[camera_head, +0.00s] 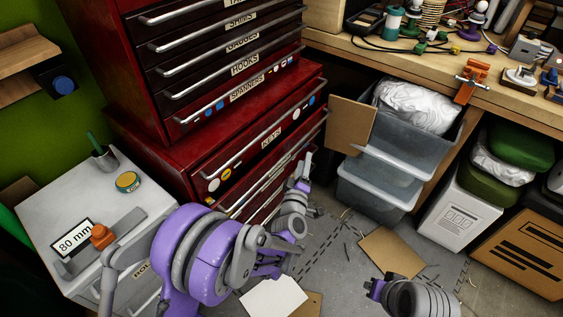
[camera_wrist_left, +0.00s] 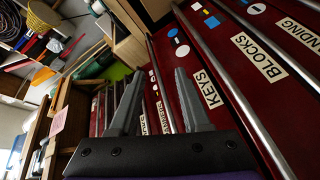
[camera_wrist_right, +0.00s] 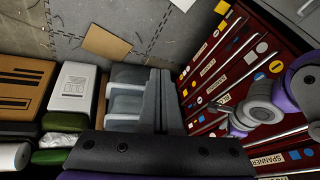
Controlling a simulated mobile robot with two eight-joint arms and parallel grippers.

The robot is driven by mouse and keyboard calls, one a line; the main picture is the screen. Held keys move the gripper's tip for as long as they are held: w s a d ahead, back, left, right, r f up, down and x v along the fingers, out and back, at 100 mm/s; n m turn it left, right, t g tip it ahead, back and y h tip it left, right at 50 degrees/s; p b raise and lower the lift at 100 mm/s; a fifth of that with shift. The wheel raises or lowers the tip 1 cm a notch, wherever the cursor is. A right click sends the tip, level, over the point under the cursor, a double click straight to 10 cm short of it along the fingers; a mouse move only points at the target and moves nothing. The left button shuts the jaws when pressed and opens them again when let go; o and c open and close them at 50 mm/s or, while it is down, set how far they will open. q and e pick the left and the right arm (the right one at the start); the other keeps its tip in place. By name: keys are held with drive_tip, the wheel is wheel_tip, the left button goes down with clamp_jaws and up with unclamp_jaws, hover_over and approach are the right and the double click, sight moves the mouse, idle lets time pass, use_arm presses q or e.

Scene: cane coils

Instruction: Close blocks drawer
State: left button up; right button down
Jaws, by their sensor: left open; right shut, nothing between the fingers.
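The blocks drawer (camera_wrist_left: 236,70) is a dark red drawer front with a white BLOCKS label and a long metal handle, between the KEYS and SANDING drawers in the left wrist view. In the head view my left arm hides much of the lower drawers, and I cannot read the BLOCKS label or tell how far the drawer stands out. My left gripper (camera_wrist_left: 158,75) is open and empty, near the drawer fronts; in the head view it shows (camera_head: 303,168) by the cabinet's right side. My right gripper (camera_wrist_right: 159,74) is shut and empty; it also shows low in the head view (camera_head: 376,287).
The red cabinet (camera_head: 150,140) has several labelled drawers with bar handles. A white cabinet (camera_head: 120,185) stands left. Clear plastic bins (camera_head: 385,178) and a white box (camera_head: 455,220) sit under the workbench (camera_head: 345,45). Cardboard pieces (camera_head: 392,252) lie on the grey floor.

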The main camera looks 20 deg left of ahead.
sight(284, 157)
use_arm(q)
drive_tip(key=s+a+f+n+y, duration=0.2)
drive_tip(key=a+f+n+y, duration=0.3)
drive_tip(key=f+n, duration=0.4)
drive_tip(key=shift+m+y, duration=0.6)
drive_tip(key=shift+y, duration=0.2)
drive_tip(key=x, duration=0.7)
drive_tip(key=f+b+x, duration=0.1)
drive_tip(key=x, duration=0.2)
drive_tip(key=shift+w+d+r, duration=0.1)
drive_tip(key=shift+w, duration=0.35)
use_arm(e)
drive_tip(key=s+d+f+h, duration=0.2)
drive_tip(key=s+d+f, duration=0.1)
drive_tip(key=s+d, duration=0.3)
drive_tip(key=shift+s+f+n, duration=0.3)
drive_tip(key=shift+s+f, duration=0.1)
drive_tip(key=shift+s, duration=0.3)
use_arm(q)
clamp_jaws()
